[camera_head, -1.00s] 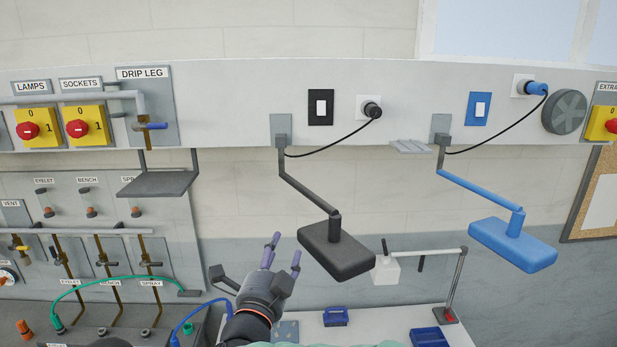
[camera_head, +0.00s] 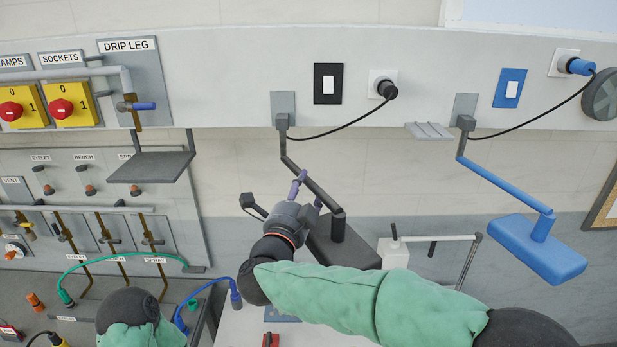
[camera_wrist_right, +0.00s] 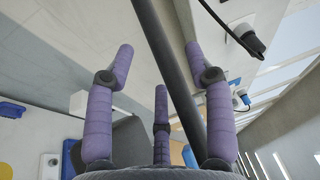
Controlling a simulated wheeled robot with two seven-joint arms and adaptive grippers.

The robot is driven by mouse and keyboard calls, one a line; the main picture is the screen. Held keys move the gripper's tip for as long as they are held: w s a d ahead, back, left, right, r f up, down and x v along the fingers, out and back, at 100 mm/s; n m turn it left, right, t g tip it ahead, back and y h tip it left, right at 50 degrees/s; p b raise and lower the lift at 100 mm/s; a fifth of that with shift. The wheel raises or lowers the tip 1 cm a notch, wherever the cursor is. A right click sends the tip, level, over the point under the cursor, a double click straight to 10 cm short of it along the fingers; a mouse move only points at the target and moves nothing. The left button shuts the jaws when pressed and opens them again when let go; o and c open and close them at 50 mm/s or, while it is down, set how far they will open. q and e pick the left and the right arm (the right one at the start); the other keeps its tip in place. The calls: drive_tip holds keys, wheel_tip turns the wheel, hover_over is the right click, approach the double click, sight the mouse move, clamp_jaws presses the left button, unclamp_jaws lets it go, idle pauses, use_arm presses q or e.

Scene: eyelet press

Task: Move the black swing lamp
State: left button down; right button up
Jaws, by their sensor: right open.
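The black swing lamp (camera_head: 340,245) hangs from a grey wall bracket, its jointed arm (camera_head: 305,178) sloping down right to a flat dark head. My right gripper (camera_head: 308,190) is at the lamp arm, with its purple fingers beside the arm and above the head. My forearm hides part of the head. In the right wrist view the lamp arm (camera_wrist_right: 172,70) runs between the spread fingers of my open right gripper (camera_wrist_right: 165,70); I cannot tell if any finger touches it. A dark sleeve end of my left arm shows low left; its gripper is not visible.
A blue swing lamp (camera_head: 525,235) hangs to the right. A black switch (camera_head: 327,83) and a plugged socket (camera_head: 383,84) with a hanging cord are above the black lamp. A grey shelf (camera_head: 152,167) is at left. A white lamp-like fixture (camera_head: 394,252) stands behind on the bench.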

drive_tip(key=x, duration=0.2)
drive_tip(key=shift+w+r+p, duration=0.2)
drive_tip(key=shift+w+p, duration=0.05)
drive_tip(key=shift+p, duration=0.1)
drive_tip(key=shift+w+d, duration=0.1)
drive_tip(key=shift+w, duration=0.1)
drive_tip(key=shift+f, duration=0.1)
clamp_jaws()
